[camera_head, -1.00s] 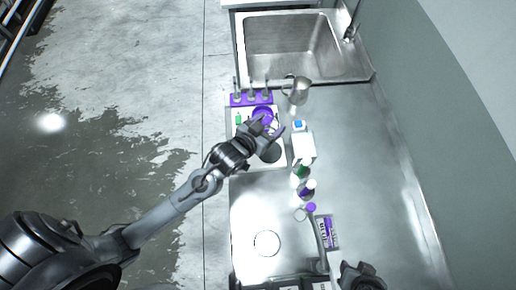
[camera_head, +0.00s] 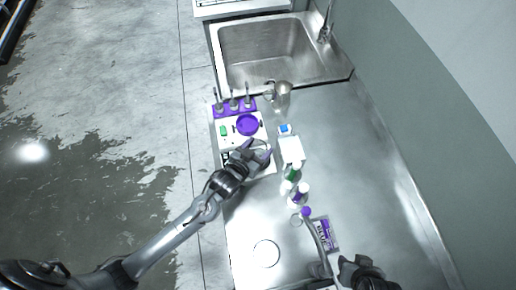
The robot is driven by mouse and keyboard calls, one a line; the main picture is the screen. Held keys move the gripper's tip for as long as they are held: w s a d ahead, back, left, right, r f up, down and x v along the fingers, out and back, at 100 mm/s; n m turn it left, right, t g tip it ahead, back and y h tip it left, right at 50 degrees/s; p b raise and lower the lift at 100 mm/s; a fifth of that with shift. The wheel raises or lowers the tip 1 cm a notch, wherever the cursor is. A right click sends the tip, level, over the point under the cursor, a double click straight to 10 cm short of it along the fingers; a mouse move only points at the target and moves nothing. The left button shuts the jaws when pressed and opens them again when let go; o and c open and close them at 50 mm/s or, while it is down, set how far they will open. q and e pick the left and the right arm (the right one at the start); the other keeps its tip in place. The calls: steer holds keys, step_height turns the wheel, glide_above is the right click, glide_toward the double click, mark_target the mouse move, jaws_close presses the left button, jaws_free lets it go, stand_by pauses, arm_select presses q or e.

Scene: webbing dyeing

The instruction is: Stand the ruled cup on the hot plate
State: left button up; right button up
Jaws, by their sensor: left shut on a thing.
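My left gripper (camera_head: 258,155) is low over the near end of a white unit (camera_head: 252,140) on the steel counter. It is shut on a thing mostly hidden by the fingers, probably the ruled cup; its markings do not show. A dark round plate, probably the hot plate (camera_head: 262,163), lies under the gripper and is partly covered. I cannot tell whether the held thing touches it. A purple round dish (camera_head: 248,124) sits just beyond, clear of the gripper. My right gripper (camera_head: 358,272) is at the bottom edge; its jaws are too unclear to read.
A purple rack (camera_head: 234,107) with upright pieces stands behind the unit. A metal jug (camera_head: 282,95) stands near the sink (camera_head: 270,55). To the right are a white box (camera_head: 291,150) and small bottles (camera_head: 300,194). A purple-and-white packet (camera_head: 326,235) lies nearer. The right side is clear.

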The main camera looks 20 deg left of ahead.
arm_select(q)
steer(key=shift+f, duration=0.25)
steer(key=shift+f, duration=0.1)
steer(key=o, duration=1.1)
steer(key=shift+f, duration=0.1)
steer(key=shift+o, duration=0.2)
steer(key=s+a+r+g+y, duration=0.1)
steer(key=s+a+g, duration=0.2)
steer(key=s, duration=0.8)
steer(key=s+a+r+g+y, duration=0.1)
steer(key=s+a+g, duration=0.3)
steer(key=s, duration=0.8)
steer(key=r+g, duration=0.1)
steer(key=g, duration=0.1)
steer(key=shift+r+g, duration=0.15)
steer(key=shift+g, duration=0.15)
